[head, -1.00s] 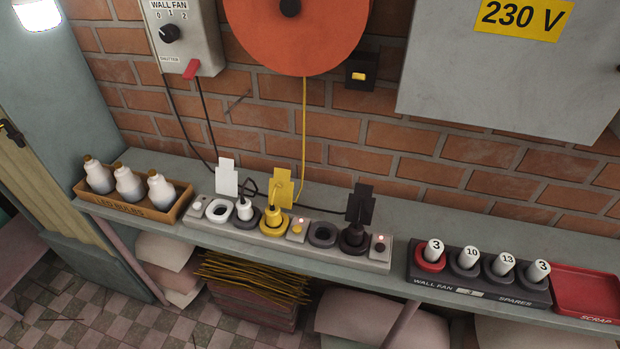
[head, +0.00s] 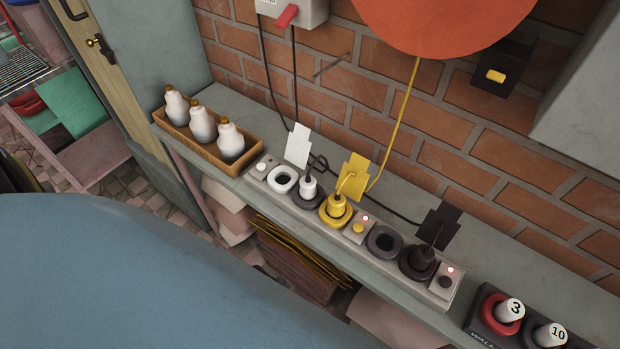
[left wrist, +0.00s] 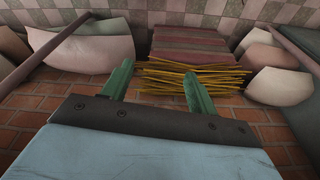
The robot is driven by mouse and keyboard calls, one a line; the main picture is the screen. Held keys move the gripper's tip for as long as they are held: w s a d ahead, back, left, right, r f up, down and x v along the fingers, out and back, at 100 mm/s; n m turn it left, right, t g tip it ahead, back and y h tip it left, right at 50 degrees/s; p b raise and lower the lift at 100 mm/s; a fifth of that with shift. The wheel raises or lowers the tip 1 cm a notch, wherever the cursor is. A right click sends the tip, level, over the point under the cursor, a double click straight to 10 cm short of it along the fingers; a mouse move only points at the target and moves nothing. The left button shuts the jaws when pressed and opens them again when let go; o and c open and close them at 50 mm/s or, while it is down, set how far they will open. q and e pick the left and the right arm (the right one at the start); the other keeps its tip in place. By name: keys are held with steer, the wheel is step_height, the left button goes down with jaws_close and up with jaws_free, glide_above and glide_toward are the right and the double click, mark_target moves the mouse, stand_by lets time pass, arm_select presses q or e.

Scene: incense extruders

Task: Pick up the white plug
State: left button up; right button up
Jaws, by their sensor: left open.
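The white plug (head: 309,186) stands upright in a dark round socket on the grey power strip (head: 330,222), on the shelf against the brick wall. A white tag (head: 297,146) stands behind it. An empty white-ringed socket (head: 283,179) is to its left, and the yellow plug (head: 337,208) is to its right. My left gripper (left wrist: 156,85) shows in the left wrist view, its two green fingers apart with nothing between them. That view shows sticks and sacks below the shelf, not the plug. My right gripper is out of view.
A wooden box of bulbs (head: 191,146) sits left of the strip. A black plug (head: 422,258) and an empty dark socket (head: 384,241) are to the right. A rack of numbered pegs (head: 490,318) is at lower right. Cords run behind the plugs.

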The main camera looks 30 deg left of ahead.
arm_select(q)
steer(key=w+d+r+m+h, duration=0.1)
steer(key=w+d+r+m, duration=0.1)
steer(key=r, duration=0.7)
steer(key=w+d+r+m+t+b, duration=0.1)
steer(key=w+d+r, duration=0.15)
steer(key=r, duration=0.65)
steer(key=w+d+r+m+h, duration=0.1)
steer(key=w+r+m, duration=0.15)
steer(key=r, duration=0.65)
step_height(320, 180, up, 11)
steer(key=m+g+y, duration=0.2)
steer(key=m+g, duration=0.1)
steer(key=m, duration=1)
glide_above(308, 180)
steer(key=shift+m, duration=0.25)
step_height(308, 180, down, 13)
steer(key=b, duration=0.2)
steer(key=shift+b, duration=0.4)
steer(key=shift+c, duration=0.5)
steer(key=c, duration=1)
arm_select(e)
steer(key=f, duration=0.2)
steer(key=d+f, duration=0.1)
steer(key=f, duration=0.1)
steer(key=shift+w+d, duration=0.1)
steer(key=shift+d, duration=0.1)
